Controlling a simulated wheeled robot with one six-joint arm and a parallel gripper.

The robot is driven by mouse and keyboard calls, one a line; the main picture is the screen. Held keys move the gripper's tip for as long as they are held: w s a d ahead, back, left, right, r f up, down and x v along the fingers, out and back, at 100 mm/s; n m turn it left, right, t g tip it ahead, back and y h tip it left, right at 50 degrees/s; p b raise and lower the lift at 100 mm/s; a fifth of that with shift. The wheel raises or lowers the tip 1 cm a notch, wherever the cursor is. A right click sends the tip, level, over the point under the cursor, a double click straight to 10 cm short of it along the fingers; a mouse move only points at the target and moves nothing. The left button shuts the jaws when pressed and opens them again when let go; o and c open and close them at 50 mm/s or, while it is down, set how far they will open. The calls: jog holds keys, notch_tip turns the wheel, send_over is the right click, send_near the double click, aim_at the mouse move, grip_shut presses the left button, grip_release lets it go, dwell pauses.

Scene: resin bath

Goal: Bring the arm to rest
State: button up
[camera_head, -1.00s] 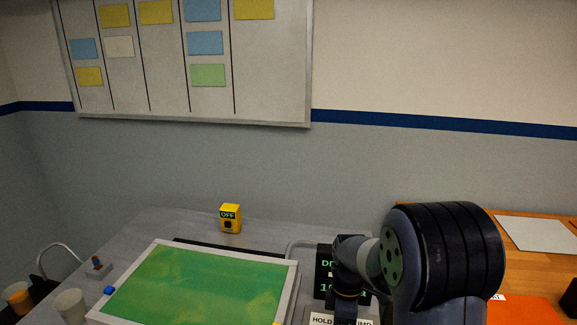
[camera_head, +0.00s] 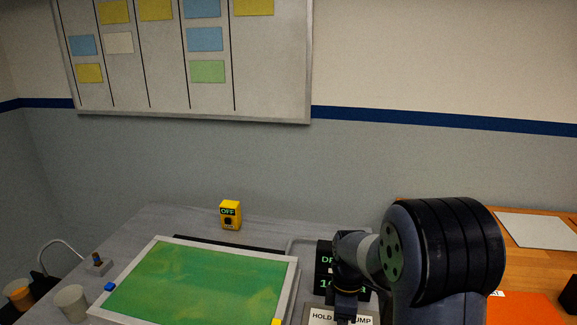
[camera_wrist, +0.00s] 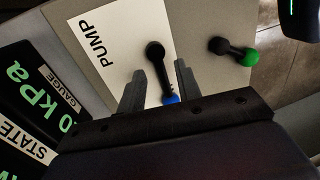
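My arm stands at the lower right of the head view, bent over the displays beside the bath; its gripper is hidden there. In the wrist view my gripper (camera_wrist: 160,72) is open, with its two dark fingers apart. A black lever with a blue tip (camera_wrist: 156,52) shows between the fingers, with gaps visible on both sides. It sits on a white plate marked PUMP (camera_wrist: 97,43). A second black lever with a green tip (camera_wrist: 232,50) is to the right, clear of the fingers.
A white-framed bath of green resin (camera_head: 200,280) lies left of my arm. A yellow box reading OFF (camera_head: 231,215) stands behind it. Cups (camera_head: 71,302) are at the left edge. A kPa gauge display (camera_wrist: 30,95) is close on the wrist view's left.

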jog(key=shift+f+m, duration=0.3)
jog(key=shift+f, duration=0.2)
jog(key=m, duration=0.3)
jog(key=m+y, duration=0.1)
jog(key=m, duration=0.1)
jog(key=shift+w+d, duration=0.3)
jog(key=shift+d, duration=0.05)
jog(key=shift+t, duration=0.3)
jog(key=shift+s+r, duration=0.1)
jog(key=shift+r, duration=0.05)
